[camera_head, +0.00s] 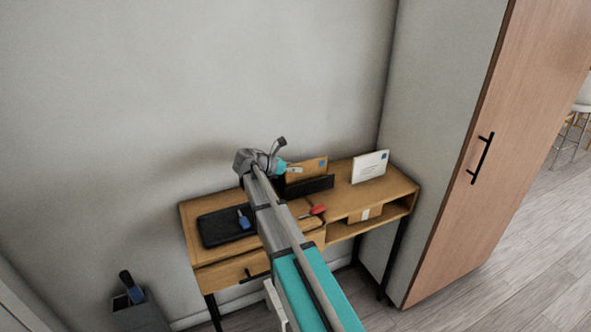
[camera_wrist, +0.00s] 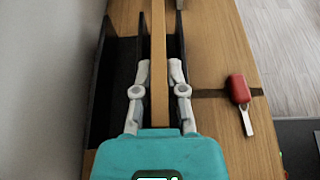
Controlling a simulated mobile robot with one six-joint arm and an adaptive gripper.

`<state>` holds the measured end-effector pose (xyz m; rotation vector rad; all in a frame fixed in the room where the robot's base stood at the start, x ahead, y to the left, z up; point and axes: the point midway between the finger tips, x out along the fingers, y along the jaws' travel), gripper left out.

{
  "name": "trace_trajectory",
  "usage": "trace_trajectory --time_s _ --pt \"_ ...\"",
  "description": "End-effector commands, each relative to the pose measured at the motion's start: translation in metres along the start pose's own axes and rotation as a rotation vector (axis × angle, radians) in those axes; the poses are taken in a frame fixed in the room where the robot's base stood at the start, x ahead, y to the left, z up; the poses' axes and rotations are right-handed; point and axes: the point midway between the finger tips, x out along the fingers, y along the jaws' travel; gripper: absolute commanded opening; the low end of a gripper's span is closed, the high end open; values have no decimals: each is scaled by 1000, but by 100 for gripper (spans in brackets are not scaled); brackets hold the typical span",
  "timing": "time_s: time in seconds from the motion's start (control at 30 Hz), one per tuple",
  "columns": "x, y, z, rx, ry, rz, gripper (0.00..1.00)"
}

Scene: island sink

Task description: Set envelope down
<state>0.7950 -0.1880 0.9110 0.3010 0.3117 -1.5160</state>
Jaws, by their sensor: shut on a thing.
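A brown envelope (camera_head: 311,167) stands upright in the head view, its lower part hidden behind the black letter holder (camera_head: 308,186). In the wrist view the envelope (camera_wrist: 159,60) shows edge-on as a narrow tan strip between my fingers. My gripper (camera_wrist: 160,72) is shut on it. The dark walls of the holder (camera_wrist: 119,75) rise on both sides of the envelope, so it is in or just above a slot. I cannot tell whether its lower edge touches the bottom. My gripper (camera_head: 290,170) is partly seen in the head view.
A white envelope (camera_head: 370,167) stands upright at the right of the wooden desk (camera_head: 345,200). A red-handled item (camera_head: 317,210) lies in front of the holder. A black tray (camera_head: 215,229) with a blue item is at the left. The wall is close behind; a tall cabinet stands right.

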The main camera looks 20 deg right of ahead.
Motion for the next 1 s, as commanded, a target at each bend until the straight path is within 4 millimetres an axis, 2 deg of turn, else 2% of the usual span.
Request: trace_trajectory --time_s 0.13,0.17,0.33,0.87,1.0 --pt "2 0 -4 0 0 -1 0" --pt "2 0 -3 0 0 -1 19" --pt "1 0 -2 0 0 -1 50" --pt "0 0 1 0 0 0 50" --pt "-12 0 2 -1 0 1 50"
